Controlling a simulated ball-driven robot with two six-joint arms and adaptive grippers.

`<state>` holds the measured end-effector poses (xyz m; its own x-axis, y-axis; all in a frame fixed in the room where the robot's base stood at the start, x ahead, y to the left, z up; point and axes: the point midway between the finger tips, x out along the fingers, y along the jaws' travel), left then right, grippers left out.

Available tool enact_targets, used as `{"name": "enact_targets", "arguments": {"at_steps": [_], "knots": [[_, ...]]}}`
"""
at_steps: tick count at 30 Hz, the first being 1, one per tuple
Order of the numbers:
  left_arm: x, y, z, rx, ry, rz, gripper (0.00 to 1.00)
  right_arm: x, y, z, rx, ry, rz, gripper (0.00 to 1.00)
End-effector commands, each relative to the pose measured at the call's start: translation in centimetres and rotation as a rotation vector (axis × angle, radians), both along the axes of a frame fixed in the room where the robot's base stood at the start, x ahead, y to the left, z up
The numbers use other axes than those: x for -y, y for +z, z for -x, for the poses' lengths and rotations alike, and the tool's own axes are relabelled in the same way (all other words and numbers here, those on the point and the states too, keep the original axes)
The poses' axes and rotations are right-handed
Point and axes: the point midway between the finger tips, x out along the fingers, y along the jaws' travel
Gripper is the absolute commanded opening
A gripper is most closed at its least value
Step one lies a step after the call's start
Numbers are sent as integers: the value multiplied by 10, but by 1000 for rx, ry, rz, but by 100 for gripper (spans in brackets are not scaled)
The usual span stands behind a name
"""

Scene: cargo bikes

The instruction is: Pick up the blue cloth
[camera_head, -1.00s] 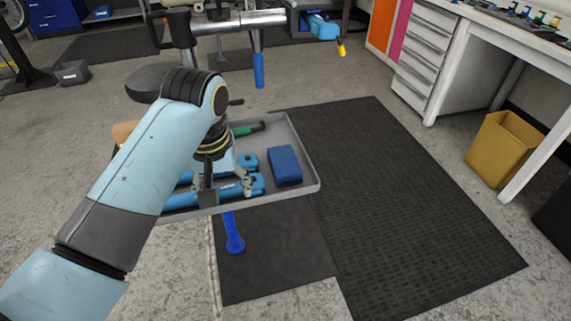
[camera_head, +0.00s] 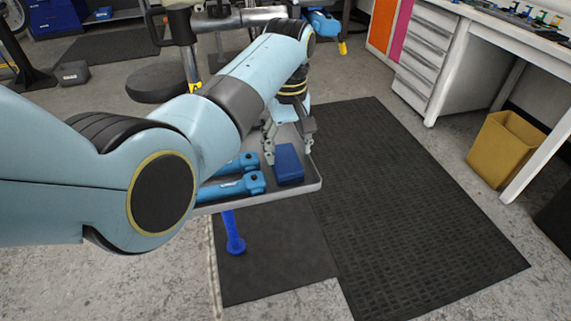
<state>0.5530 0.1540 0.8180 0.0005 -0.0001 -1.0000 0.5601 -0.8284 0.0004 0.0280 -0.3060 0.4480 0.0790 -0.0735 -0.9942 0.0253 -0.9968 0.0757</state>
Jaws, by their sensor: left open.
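The blue cloth (camera_head: 289,168) is a folded dark blue block lying on the right part of the grey tool tray (camera_head: 314,186). My left gripper (camera_head: 288,150) points down at the cloth's far end. Its fingers are open, one to the left and one to the right of that end; whether they touch it I cannot tell. My left arm hides much of the tray. My right gripper is not in view.
Light blue tools (camera_head: 235,186) lie in the tray left of the cloth. A blue-handled stand part (camera_head: 233,235) shows below the tray. A bike stand bar (camera_head: 228,20) is behind. The black mat (camera_head: 410,210) at right is clear. A yellow bin (camera_head: 503,148) stands by the workbench.

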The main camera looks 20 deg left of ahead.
Motion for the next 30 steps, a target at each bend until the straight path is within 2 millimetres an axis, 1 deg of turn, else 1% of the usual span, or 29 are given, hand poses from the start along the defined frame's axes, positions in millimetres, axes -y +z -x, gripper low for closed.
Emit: {"name": "enact_targets", "arguments": {"at_steps": [6,9,12,18,27,30], "knots": [[2,-34,8,-4,-1,-1,63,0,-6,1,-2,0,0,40],[2,-47,7,-4,-1,-1,63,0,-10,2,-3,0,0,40],[2,-51,7,-1,0,0,63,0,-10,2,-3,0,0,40],[2,-50,7,-1,0,-1,63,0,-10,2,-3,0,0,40],[2,-50,7,-1,0,0,25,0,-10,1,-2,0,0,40],[2,-50,7,-1,0,0,25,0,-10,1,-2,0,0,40]]}}
